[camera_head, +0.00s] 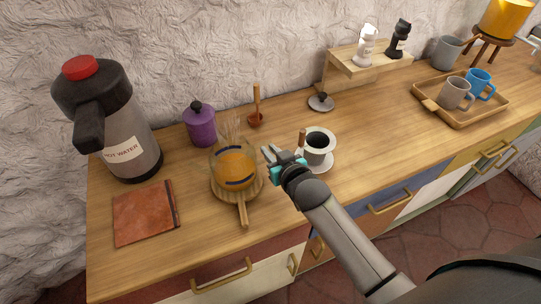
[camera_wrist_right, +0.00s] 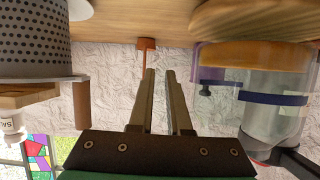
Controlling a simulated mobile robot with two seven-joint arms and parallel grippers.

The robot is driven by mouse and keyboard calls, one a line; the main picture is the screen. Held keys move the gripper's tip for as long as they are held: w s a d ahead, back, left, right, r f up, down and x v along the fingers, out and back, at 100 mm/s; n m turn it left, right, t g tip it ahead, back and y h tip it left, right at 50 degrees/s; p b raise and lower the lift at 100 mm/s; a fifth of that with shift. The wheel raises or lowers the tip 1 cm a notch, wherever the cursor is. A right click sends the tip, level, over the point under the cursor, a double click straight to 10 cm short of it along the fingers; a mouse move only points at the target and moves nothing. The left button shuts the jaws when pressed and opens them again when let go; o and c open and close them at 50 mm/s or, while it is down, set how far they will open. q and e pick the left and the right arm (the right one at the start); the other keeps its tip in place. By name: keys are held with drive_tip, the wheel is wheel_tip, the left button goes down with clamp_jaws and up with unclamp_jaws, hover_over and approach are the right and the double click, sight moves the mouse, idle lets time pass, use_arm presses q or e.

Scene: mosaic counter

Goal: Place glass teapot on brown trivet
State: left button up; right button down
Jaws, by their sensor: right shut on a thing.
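The glass teapot (camera_head: 235,165) is clear, with an orange-brown lower part and a dark blue band. It stands upright over the round brown wooden trivet (camera_head: 243,212), whose handle points to the front; contact beneath is hard to see. In the right wrist view the picture is upside down, with the teapot (camera_wrist_right: 272,110) at the right and the trivet (camera_wrist_right: 255,18) above it. My right gripper (camera_head: 268,153) is just right of the teapot, shut on it, though the clear gripped part is hard to make out between the fingers (camera_wrist_right: 163,75). My left gripper is not in view.
A hot water jug (camera_head: 122,135) and brown notebook-like square (camera_head: 143,212) lie left. A purple canister (camera_head: 200,127) and copper scoop (camera_head: 255,119) stand behind. A cup with a mesh insert (camera_head: 318,145) is close right of my gripper. A mug tray (camera_head: 490,110) stands farther right.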

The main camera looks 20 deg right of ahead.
drive_tip(key=shift+w+f, duration=0.1)
drive_tip(key=shift+f, duration=0.3)
drive_tip(key=shift+f, duration=0.2)
drive_tip(key=c, duration=0.9)
unclamp_jaws()
drive_tip(key=shift+f, duration=0.1)
drive_tip(key=shift+o, duration=0.2)
drive_tip(key=shift+r, duration=0.25)
drive_tip(key=p+v, duration=0.2)
drive_tip(key=v, duration=1)
drive_tip(key=shift+a+f, duration=0.1)
drive_tip(key=shift+f, duration=0.05)
